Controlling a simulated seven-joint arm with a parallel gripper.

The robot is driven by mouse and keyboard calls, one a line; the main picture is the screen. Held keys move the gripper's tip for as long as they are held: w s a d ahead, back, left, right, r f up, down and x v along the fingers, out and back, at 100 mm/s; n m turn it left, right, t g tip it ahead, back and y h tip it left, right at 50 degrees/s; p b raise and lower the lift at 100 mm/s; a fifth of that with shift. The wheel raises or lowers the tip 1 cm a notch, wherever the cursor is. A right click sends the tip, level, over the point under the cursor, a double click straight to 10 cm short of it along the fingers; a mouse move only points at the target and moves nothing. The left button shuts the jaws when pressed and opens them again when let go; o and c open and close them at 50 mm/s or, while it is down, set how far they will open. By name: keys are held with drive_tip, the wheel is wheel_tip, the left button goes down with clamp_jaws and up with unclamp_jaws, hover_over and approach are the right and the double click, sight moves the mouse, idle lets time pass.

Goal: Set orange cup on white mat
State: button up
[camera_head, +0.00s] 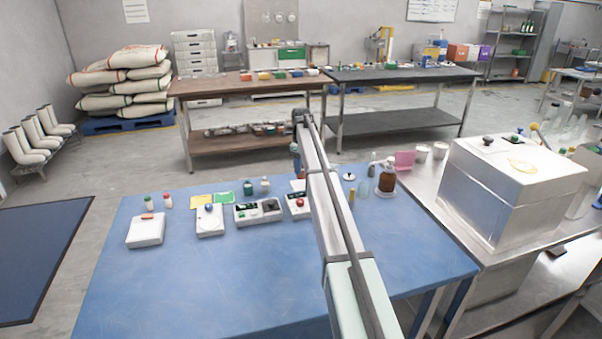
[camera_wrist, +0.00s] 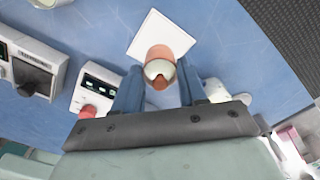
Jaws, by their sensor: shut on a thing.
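In the wrist view, the orange cup (camera_wrist: 158,51) is between the two blue fingers of my gripper (camera_wrist: 159,70), which is shut on it. Its pale inside faces the camera. The white mat (camera_wrist: 145,34) is a flat white square on the blue table, just beyond the cup. The cup overlaps the mat's near part in this view; I cannot tell whether it touches the mat. In the head view, my gripper (camera_head: 296,158) points down at the table's far side, and a sliver of the white mat (camera_head: 297,185) shows beside it. The cup cannot be made out there.
White devices with buttons (camera_head: 258,211) stand left of my gripper, close by in the wrist view (camera_wrist: 88,92). A brown bottle (camera_head: 386,180) and small vials stand to the right. The blue table's front (camera_head: 200,280) is clear. A large metal box (camera_head: 500,190) stands on the right bench.

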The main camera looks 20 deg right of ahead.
drive_tip(key=shift+f, duration=1.5)
drive_tip(key=shift+f, duration=0.2)
drive_tip(key=o, duration=1.2)
drive_tip(key=shift+c, duration=0.2)
wheel_tip(320, 180, up, 12)
drive_tip(key=shift+r, duration=0.2)
